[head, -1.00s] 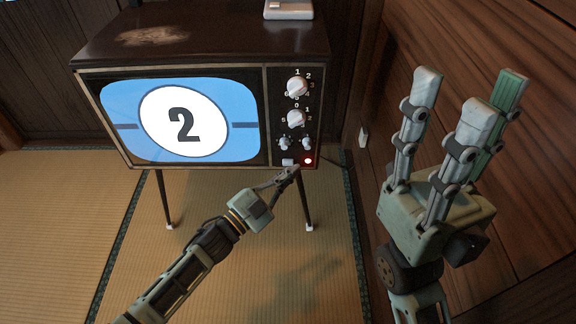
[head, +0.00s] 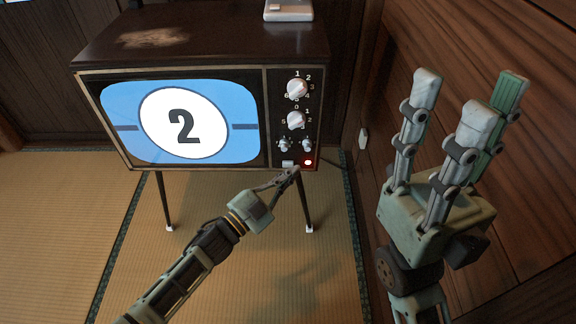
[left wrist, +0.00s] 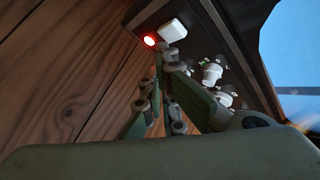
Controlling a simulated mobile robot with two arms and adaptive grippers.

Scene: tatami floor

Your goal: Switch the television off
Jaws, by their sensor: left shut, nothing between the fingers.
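The television (head: 190,72) stands on thin legs, and its lit screen (head: 225,150) shows a black 2 in a white oval on blue. Its control panel has two large knobs, two small knobs, a pale rectangular button (head: 288,163) and a glowing red light (head: 308,162) at the bottom. My left gripper (head: 294,171) is shut and empty, its tips just below the pale button. In the left wrist view the fingertips (left wrist: 170,52) are close to the pale button (left wrist: 172,30), beside the red light (left wrist: 150,41); I cannot tell if they touch. My right gripper (head: 460,95) is open and empty, fingers pointing up.
A pale box-like object (head: 288,10) sits on top of the television. A wooden wall (head: 540,190) is close on the right, with a small pale fitting (head: 363,138). Tatami floor (head: 50,220) lies open at the left and below.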

